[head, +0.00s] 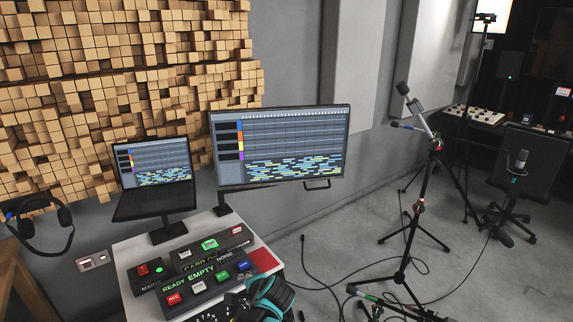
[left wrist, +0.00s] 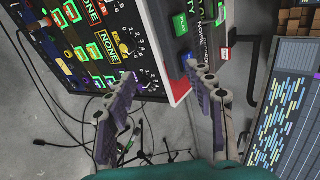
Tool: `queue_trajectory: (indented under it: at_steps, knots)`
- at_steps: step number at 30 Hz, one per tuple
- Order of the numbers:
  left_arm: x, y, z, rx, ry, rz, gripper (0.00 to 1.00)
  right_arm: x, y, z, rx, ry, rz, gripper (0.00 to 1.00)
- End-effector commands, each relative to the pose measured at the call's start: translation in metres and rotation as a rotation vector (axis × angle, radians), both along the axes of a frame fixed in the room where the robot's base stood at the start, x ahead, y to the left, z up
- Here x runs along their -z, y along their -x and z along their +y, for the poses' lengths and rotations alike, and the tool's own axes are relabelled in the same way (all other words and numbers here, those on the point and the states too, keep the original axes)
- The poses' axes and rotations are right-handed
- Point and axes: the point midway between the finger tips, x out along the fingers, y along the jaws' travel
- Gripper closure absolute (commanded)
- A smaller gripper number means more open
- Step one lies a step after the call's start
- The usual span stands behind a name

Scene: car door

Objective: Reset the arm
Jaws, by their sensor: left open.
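My left gripper (head: 238,301) is at the bottom of the head view, with a dark and teal wrist, low over the front of the desk by the button boxes. In the left wrist view my left gripper (left wrist: 163,80) has its two purple-padded fingers spread apart with nothing between them. Whether it touches the desk or a box cannot be told. My right gripper is not in view.
A white-topped desk (head: 128,248) holds button boxes (head: 198,283). A laptop (head: 153,165) and a large monitor (head: 280,145) stand behind. Headphones (head: 63,215) hang at left. Microphone stands (head: 418,205) and cables occupy the floor at right. A chair (head: 525,165) stands beyond.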

Motion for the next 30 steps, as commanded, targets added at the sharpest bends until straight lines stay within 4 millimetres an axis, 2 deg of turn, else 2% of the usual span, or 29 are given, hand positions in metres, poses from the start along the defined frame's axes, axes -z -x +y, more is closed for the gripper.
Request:
queue_trajectory:
  at_steps: [1,3,9,13,18,21,24,30]
  knots:
    - [-0.013,0.016,0.013,-0.044,0.062,-0.005,0.46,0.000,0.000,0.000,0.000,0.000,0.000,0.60]
    - [-0.028,0.038,0.026,-0.107,0.158,-0.014,0.46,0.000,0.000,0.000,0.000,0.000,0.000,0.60]
    - [-0.057,0.107,0.053,-0.296,0.429,-0.048,0.46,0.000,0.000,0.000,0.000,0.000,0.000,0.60]
    - [-0.065,0.154,0.064,-0.424,0.604,-0.075,0.46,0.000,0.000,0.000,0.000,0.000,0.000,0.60]
    - [-0.066,0.207,0.067,-0.580,0.811,-0.111,0.46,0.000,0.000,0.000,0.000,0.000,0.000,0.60]
    - [-0.063,0.227,0.066,-0.646,0.900,-0.127,0.46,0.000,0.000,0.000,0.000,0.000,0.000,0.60]
    - [-0.061,0.238,0.065,-0.689,0.955,-0.137,0.46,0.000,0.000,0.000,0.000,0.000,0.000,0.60]
    - [-0.060,0.244,0.064,-0.712,0.987,-0.144,0.46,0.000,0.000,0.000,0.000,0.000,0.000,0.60]
